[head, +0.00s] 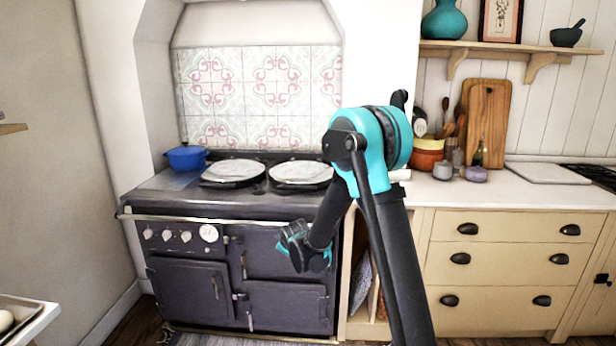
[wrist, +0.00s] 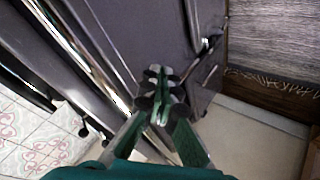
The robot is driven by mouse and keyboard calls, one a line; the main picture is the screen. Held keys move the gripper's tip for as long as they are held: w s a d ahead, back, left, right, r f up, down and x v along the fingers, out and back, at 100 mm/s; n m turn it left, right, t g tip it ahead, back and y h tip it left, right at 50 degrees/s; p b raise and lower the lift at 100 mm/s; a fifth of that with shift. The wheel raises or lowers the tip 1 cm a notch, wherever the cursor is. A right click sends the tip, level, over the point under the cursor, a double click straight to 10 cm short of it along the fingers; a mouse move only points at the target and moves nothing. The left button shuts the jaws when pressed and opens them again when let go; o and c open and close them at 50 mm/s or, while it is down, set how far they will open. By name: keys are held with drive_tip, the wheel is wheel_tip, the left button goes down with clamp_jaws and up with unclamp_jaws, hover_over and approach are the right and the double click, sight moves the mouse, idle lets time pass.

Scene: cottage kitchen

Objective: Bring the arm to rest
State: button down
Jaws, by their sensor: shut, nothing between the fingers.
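My gripper (head: 299,247) hangs in front of the dark range cooker (head: 190,287) in the head view, at the end of my folded black and teal arm. In the wrist view my gripper (wrist: 160,92) has its fingertips together with nothing between them. The cooker's dark front (wrist: 150,35) and a bright metal rail (wrist: 75,45) lie behind and beside the fingers there. I cannot tell the exact gap between the gripper and the cooker front.
A blue pot (head: 187,158) and two round lids (head: 233,171) are on the cooker top. Cream drawers (head: 505,263) stand to the right, under a counter with jars and cutting boards (head: 488,122). A tray edge (head: 30,322) shows at the lower left.

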drive_tip(key=s+d+r+m+g+h, duration=0.1)
drive_tip(key=s+d+r+m, duration=0.15)
drive_tip(key=s+d, duration=0.6)
drive_tip(key=s+d+r+m+g+h, duration=0.15)
drive_tip(key=s+d+m, duration=0.25)
drive_tip(key=s+d, duration=0.45)
drive_tip(key=s+d+f+m+g, duration=0.1)
drive_tip(key=s+d+m, duration=0.1)
drive_tip(key=s+d, duration=0.3)
drive_tip(key=s+d+f+m+g, duration=0.1)
drive_tip(key=s+d, duration=0.4)
drive_tip(key=s, duration=0.8)
drive_tip(key=shift+s+d+f+m, duration=0.25)
drive_tip(key=shift+f+m, duration=0.2)
drive_tip(key=shift+m, duration=0.8)
